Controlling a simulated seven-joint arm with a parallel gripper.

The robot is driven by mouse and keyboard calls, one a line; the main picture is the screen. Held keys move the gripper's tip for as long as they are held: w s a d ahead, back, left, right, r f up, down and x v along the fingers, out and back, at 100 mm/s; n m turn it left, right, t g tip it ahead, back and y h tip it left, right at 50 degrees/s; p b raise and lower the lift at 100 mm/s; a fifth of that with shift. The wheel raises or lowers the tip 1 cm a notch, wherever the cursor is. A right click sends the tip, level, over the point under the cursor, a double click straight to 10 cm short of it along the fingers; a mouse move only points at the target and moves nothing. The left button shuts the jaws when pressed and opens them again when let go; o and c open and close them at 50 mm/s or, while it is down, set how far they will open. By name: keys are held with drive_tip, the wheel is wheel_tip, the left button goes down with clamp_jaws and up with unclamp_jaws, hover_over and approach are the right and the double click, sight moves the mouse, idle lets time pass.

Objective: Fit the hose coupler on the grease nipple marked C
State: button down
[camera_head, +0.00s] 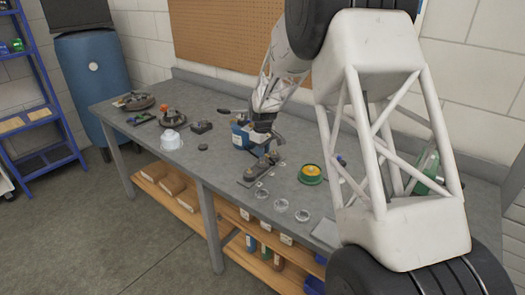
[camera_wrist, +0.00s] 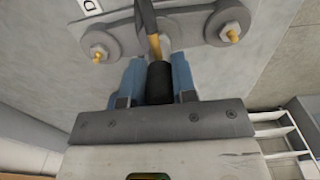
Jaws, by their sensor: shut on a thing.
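My gripper (camera_wrist: 157,70) is shut, its blue fingers on either side of a black cylinder, which looks like the hose coupler (camera_wrist: 160,86). A brass piece (camera_wrist: 155,46) shows just past the black cylinder, below a dark rod; I cannot tell whether it is the coupler's tip or a nipple. A grey metal plate (camera_wrist: 190,26) carries a left brass nipple (camera_wrist: 98,52) and a right brass nipple (camera_wrist: 235,36), each on a round boss. A label D (camera_wrist: 90,4) is near the left one. No letter C is readable. In the head view my gripper (camera_head: 262,137) is low over the bench.
The grey workbench (camera_head: 228,185) holds a blue object (camera_head: 241,136) beside my gripper. A green and yellow round item (camera_head: 311,174) is to the right, with several clear dishes (camera_head: 281,205) in front. A white domed item (camera_head: 171,139) stands left. My arm hides the bench's right part.

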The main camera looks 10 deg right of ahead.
drive_tip(key=shift+f, duration=0.45)
idle(1.6)
drive_tip(key=shift+c, duration=2.2)
unclamp_jaws()
drive_tip(key=shift+r, duration=0.1)
drive_tip(key=shift+r, duration=3.35)
